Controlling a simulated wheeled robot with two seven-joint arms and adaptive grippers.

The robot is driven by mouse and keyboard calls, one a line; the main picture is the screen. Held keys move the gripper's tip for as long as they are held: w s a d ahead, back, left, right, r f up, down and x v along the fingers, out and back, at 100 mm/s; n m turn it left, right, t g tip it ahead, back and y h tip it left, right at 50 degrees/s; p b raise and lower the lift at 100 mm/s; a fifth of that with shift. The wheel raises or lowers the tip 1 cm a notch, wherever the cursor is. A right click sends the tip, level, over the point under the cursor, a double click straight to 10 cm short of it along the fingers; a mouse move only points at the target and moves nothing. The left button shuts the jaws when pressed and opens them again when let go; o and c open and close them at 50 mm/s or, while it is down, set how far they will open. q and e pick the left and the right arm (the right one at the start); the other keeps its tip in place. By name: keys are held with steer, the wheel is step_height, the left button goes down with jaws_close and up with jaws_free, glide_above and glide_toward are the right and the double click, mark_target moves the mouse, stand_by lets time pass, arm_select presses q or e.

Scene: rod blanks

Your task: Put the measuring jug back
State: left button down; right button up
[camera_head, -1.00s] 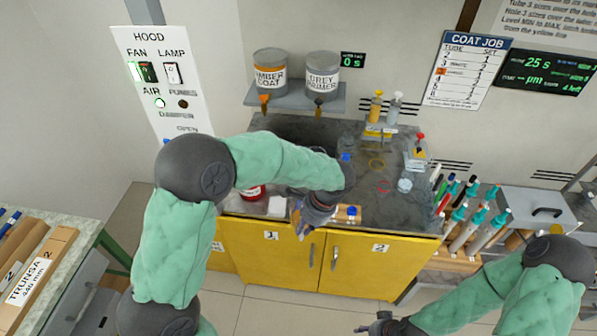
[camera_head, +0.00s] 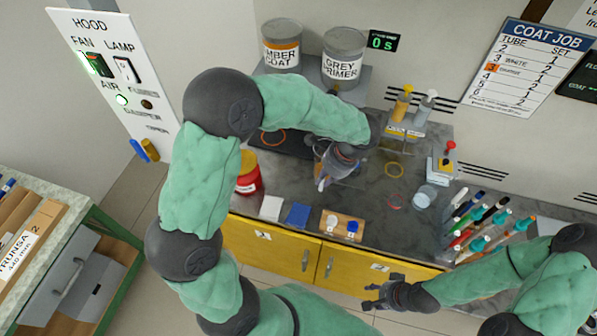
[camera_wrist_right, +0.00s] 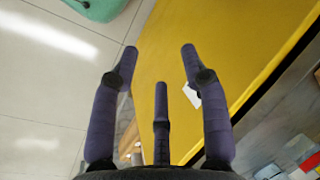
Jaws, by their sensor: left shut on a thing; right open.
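My left gripper (camera_head: 323,178) is over the grey worktop, below the grey primer can in the head view. It is shut on a clear, greyish thing (camera_head: 346,167) that looks like the measuring jug. The fingers and wrist hide much of it, and I cannot tell whether it touches the worktop.
A clear cup (camera_head: 425,196) stands right of the red ring. A red container (camera_head: 248,182) stands at the left. A white pad (camera_head: 271,208), a blue pad (camera_head: 298,215) and a wooden block (camera_head: 342,228) line the front edge. Pens and tubes (camera_head: 480,225) crowd the right.

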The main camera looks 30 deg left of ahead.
arm_select(q)
steer(key=w+a+f+b, duration=0.2)
steer(key=a+f+b, duration=0.1)
steer(key=a+f, duration=0.8)
steer(key=shift+a+f, duration=0.4)
steer(key=shift+f, duration=0.1)
steer(key=shift+s, duration=0.1)
steer(key=c, duration=1.7)
jaws_free()
steer(key=shift+f, duration=0.15)
steer(key=o, duration=0.4)
steer(key=shift+o, duration=0.2)
steer(key=p+v, duration=0.2)
steer(key=v, duration=1)
steer(key=shift+p, duration=0.3)
